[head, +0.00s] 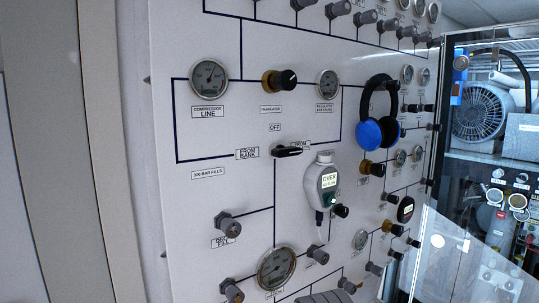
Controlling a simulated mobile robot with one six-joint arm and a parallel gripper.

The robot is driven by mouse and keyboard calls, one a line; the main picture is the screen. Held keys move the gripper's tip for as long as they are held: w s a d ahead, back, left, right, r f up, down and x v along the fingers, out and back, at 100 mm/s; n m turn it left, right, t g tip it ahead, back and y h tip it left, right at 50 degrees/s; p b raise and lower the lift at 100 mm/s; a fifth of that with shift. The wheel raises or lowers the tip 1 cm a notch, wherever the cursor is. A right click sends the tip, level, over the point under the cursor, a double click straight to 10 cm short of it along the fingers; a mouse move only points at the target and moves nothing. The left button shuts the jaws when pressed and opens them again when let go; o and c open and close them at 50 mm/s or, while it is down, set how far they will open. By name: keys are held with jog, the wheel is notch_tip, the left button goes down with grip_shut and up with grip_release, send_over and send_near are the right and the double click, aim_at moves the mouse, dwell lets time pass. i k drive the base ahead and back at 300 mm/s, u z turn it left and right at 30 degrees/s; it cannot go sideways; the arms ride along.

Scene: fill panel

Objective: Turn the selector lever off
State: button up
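My gripper is not in view.
A handheld device (321,186) with a lit screen hangs right below the lever. Blue headphones (370,132) hang further right. A black-and-yellow regulator knob (279,80) and gauges (209,76) sit above. A glass-fronted cabinet (490,140) stands at the right.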

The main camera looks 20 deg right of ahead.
aim_at(281, 152)
jog(key=z, duration=0.65)
jog(key=k, duration=1.25)
jog(key=u, duration=0.6)
jog(key=i, duration=1.05)
jog(key=u, duration=0.05)
